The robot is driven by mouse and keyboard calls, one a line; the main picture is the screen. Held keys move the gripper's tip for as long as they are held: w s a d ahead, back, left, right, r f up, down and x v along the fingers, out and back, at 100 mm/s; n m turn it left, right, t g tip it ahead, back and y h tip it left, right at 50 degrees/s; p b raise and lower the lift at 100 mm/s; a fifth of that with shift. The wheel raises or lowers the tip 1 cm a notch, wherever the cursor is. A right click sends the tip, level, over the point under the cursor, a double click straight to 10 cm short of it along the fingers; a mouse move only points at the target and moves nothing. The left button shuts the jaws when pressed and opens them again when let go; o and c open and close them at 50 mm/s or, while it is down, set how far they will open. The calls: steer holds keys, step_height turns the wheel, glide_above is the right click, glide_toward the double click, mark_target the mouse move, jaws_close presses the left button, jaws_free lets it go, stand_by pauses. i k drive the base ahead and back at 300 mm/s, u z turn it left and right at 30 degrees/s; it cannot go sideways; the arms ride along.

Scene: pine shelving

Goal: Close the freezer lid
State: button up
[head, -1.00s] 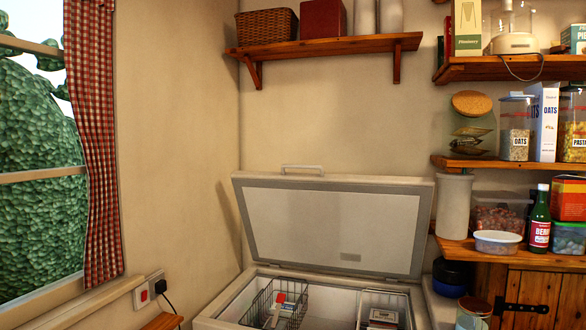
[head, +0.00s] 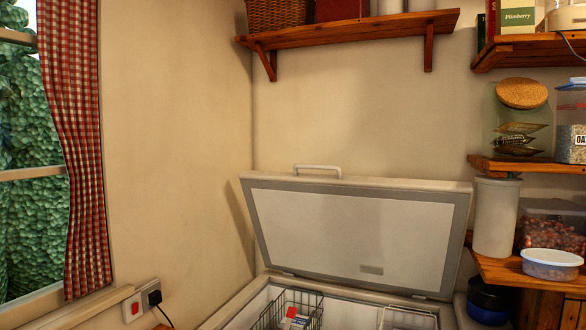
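The white chest freezer (head: 247,304) stands in the corner, low in the head view, and its lower part is cut off by the frame. Its lid (head: 345,232) is raised and leans back near the wall, with its pale inner panel and grey seal facing me. A light handle (head: 317,168) stands up on the lid's top edge. Inside the open freezer are a wire basket (head: 287,312) with packets on the left and a second basket (head: 408,318) on the right. My gripper is not in view.
A wall shelf (head: 350,32) is above the lid, with clear wall between. Shelves at the right hold jars and a white canister (head: 495,217) close to the lid's right edge. A plastic tub (head: 551,263) sits nearby. A socket (head: 150,294) and a curtained window are on the left.

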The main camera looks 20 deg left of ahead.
mark_target(404, 236)
steer(key=u, duration=0.35)
steer(key=i, duration=0.55)
steer(key=u, duration=0.95)
steer(key=i, duration=0.75)
steer(key=u, duration=0.55)
